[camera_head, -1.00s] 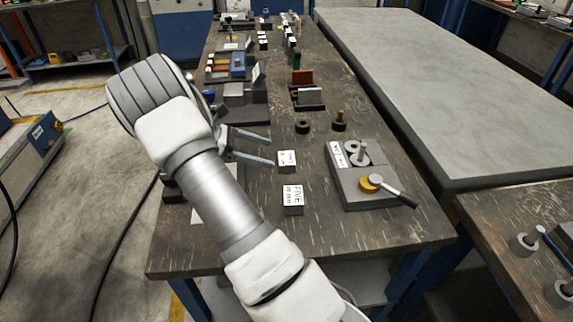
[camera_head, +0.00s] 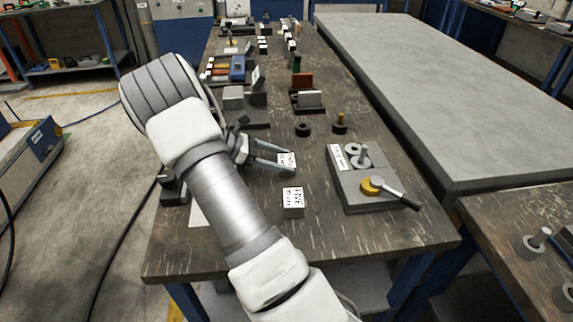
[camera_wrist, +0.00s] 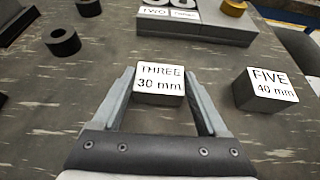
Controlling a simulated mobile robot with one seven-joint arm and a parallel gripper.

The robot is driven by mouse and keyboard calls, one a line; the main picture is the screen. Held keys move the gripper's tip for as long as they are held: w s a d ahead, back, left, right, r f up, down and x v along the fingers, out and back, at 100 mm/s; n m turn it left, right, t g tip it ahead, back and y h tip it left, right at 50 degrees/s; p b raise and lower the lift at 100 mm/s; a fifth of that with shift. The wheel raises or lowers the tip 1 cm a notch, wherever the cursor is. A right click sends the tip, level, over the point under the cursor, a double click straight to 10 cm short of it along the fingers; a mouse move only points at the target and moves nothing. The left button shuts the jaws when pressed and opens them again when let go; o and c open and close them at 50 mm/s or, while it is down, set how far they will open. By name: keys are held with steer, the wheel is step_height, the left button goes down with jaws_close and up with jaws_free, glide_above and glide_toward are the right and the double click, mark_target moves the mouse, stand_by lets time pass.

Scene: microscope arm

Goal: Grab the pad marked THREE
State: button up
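The pad marked THREE, 30 mm, (camera_wrist: 160,80) is a small block with a white labelled top. It stands on the dark worktable, and it also shows in the head view (camera_head: 286,161). My gripper (camera_wrist: 160,82) is open, with one finger on each side of the pad near the fingertips. A narrow gap seems to remain beside the pad, though contact is hard to tell. In the head view my gripper (camera_head: 288,160) reaches the pad from the left. The pad's lower part is partly hidden there by a finger.
The pad marked FIVE, 40 mm, (camera_wrist: 266,90) stands close on the right; it is nearer the front in the head view (camera_head: 293,203). A grey fixture block (camera_head: 366,190) with a handle lies to the right. A black ring (camera_wrist: 62,42) lies beyond on the left.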

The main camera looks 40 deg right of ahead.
jaws_close()
steer(key=shift+r, duration=0.15)
